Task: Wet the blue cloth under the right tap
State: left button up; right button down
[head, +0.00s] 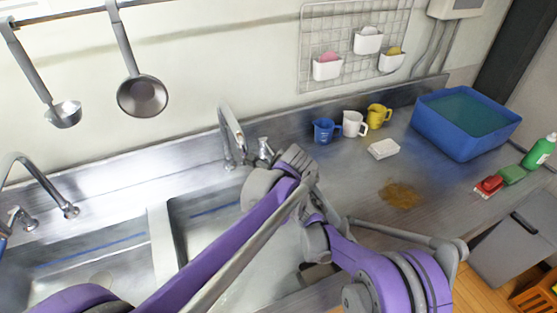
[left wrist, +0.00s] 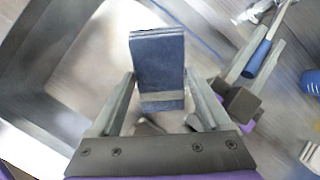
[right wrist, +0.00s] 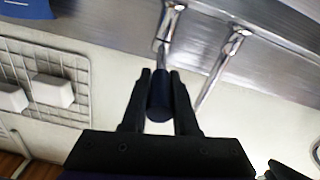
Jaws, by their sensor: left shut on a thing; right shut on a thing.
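The right tap (head: 232,135) stands at the back of the right sink (head: 185,212) in the head view; its chrome spout also shows in the right wrist view (right wrist: 214,68). My right gripper (head: 296,158) is beside this tap, and in the right wrist view (right wrist: 160,76) it is shut on the dark blue tap handle (right wrist: 160,98). The blue cloth (left wrist: 158,60), a folded dark block with a grey band, is in my left gripper (left wrist: 160,78). The left gripper is shut on it, over the metal sink. In the head view arms hide the cloth. I see no water stream.
The left tap (head: 40,185) is over the left sink (head: 75,262). Right of my right gripper stand blue (head: 325,131), white (head: 354,124) and yellow (head: 378,116) mugs. A brown stain (head: 402,194) and a blue water-filled tub (head: 455,138) are farther right. Ladles hang on the wall.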

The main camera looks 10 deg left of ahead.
jog(key=c, duration=0.7)
grip_release()
jog(key=shift+a, duration=0.1)
notch_tip(320, 180, up, 10)
